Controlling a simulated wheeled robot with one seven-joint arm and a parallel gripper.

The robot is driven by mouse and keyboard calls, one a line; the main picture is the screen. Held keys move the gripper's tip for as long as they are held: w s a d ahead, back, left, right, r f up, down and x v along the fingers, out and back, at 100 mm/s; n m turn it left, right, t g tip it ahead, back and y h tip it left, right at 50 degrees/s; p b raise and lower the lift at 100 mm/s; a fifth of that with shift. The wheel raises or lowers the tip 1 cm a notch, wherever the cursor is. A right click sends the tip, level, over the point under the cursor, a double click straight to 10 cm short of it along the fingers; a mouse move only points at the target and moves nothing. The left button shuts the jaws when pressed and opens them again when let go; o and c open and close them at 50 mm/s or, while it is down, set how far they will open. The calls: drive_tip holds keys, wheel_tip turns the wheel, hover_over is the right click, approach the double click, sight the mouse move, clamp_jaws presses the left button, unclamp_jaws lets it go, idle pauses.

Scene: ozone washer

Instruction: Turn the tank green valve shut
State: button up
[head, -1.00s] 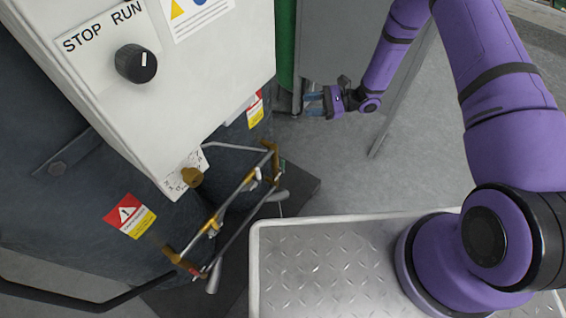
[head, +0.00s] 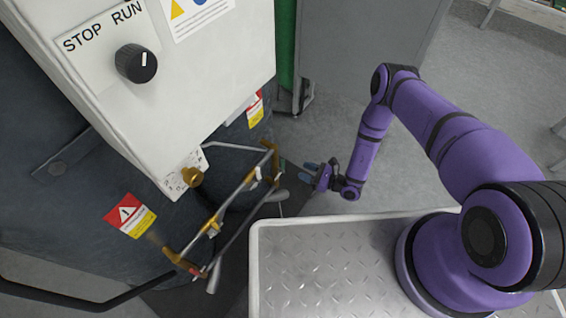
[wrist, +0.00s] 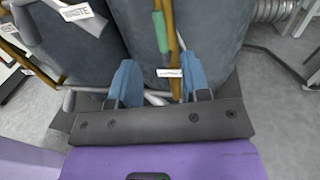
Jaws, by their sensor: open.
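A green valve handle (wrist: 161,32) shows in the wrist view as a narrow green bar along a brass pipe, in front of a dark tank (wrist: 215,35). In the head view only a small green spot (head: 282,163) shows at the right end of the pipe frame; I cannot tell if it is the same handle. My gripper (head: 308,171) is open and empty, to the right of the pipe frame. In the wrist view its blue fingers (wrist: 158,62) are apart, with the green handle beyond them, between their lines. No contact shows.
A brass and grey pipe frame (head: 235,211) stands out from the tank below a white control box (head: 165,75) with a black knob (head: 136,63). A white label (wrist: 169,73) hangs near the fingers. A grey cabinet (head: 365,40) stands behind; open floor (head: 440,165) lies right.

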sight(283, 163)
drive_tip(key=x, duration=0.9)
drive_tip(key=shift+w+a, duration=0.15)
drive_tip(key=shift+a, duration=0.2)
clamp_jaws()
